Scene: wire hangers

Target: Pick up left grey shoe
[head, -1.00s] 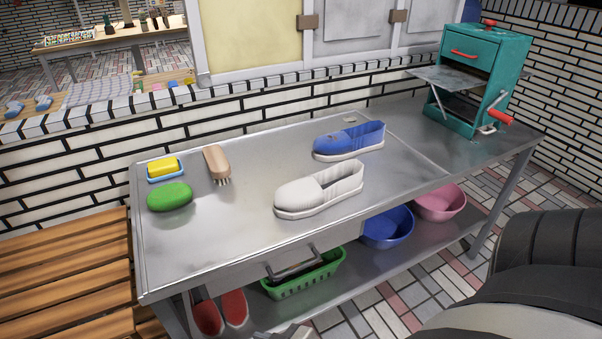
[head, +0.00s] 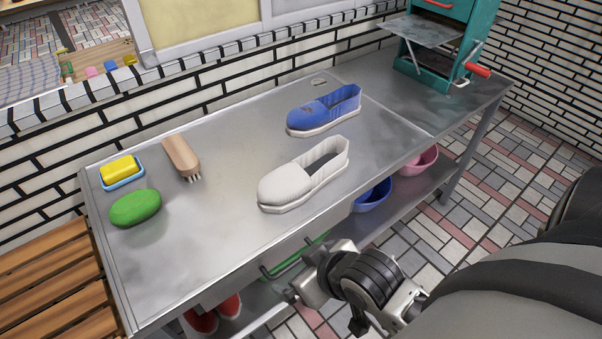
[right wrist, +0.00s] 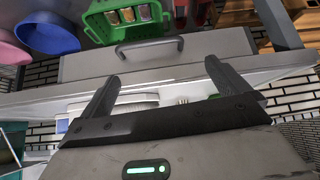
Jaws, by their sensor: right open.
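A light grey-white shoe (head: 288,187) rests upright on the metal table (head: 215,240), its toe toward the lower left. A blue shoe (head: 322,110) lies just behind it. My right gripper (head: 303,275) is open and empty at the table's front edge, beside the drawer handle and in front of the grey shoe, apart from it. In the right wrist view the two fingers (right wrist: 160,75) stand wide apart before the drawer front; a pale shape partly hidden behind the left finger may be the shoe. My left gripper is not in view.
A green sponge (head: 135,207), a yellow soap in a blue dish (head: 122,171) and a brush (head: 181,157) lie on the table's left. A drawer handle (right wrist: 150,45) juts out in front. A teal machine (head: 440,50) stands at the back right. Basins and red shoes sit below.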

